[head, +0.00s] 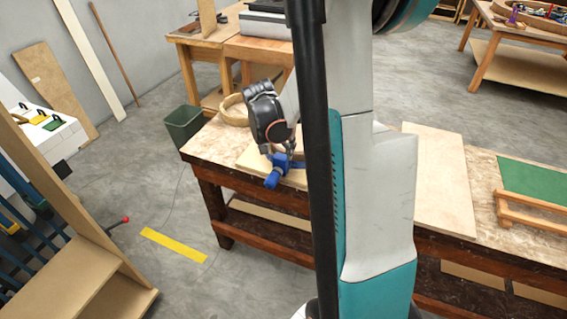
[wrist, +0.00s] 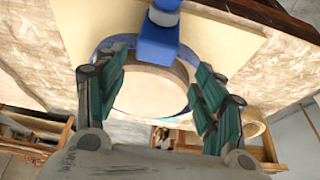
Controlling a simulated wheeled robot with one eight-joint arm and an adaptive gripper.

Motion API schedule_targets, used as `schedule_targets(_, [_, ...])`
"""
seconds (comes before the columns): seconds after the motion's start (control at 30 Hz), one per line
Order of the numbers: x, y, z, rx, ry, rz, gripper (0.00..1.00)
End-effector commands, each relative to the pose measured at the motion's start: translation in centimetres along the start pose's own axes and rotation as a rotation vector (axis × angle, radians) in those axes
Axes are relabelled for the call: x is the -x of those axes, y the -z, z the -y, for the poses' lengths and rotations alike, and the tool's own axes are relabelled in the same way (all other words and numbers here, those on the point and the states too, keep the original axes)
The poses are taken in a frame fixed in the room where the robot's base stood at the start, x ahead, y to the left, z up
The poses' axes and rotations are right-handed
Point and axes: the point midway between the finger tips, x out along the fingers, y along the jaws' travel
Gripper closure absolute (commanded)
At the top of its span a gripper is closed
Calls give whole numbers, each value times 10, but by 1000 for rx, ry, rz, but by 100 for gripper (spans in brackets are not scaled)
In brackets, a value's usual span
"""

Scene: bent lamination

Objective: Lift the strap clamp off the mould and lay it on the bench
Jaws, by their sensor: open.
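The strap clamp is blue. In the wrist view its block (wrist: 158,42) is at the top middle, and its band curves around the pale round wooden mould (wrist: 150,95). My gripper (wrist: 163,68) is open, with its teal-padded fingers on either side of the mould and band. I cannot tell whether the pads touch the band. In the head view the clamp (head: 276,177) is on the bench's left part, below my gripper (head: 284,150). My gripper hides most of the mould there.
A pale board (head: 245,157) lies under the mould on the bench (head: 484,173). A wooden ring (head: 233,110) is behind my gripper. A larger board (head: 440,190) and a green panel (head: 535,180) lie to the right. A green bin (head: 184,127) stands beyond the bench's left end.

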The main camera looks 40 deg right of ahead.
Motion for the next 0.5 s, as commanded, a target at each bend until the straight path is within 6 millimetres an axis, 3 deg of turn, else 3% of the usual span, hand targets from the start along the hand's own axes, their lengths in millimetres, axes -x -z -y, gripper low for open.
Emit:
schedule_targets(0.17, [-10,-2,-2,-1,0,0,37])
schedule_targets(0.5, [-53,-6,-8,0,0,0,37])
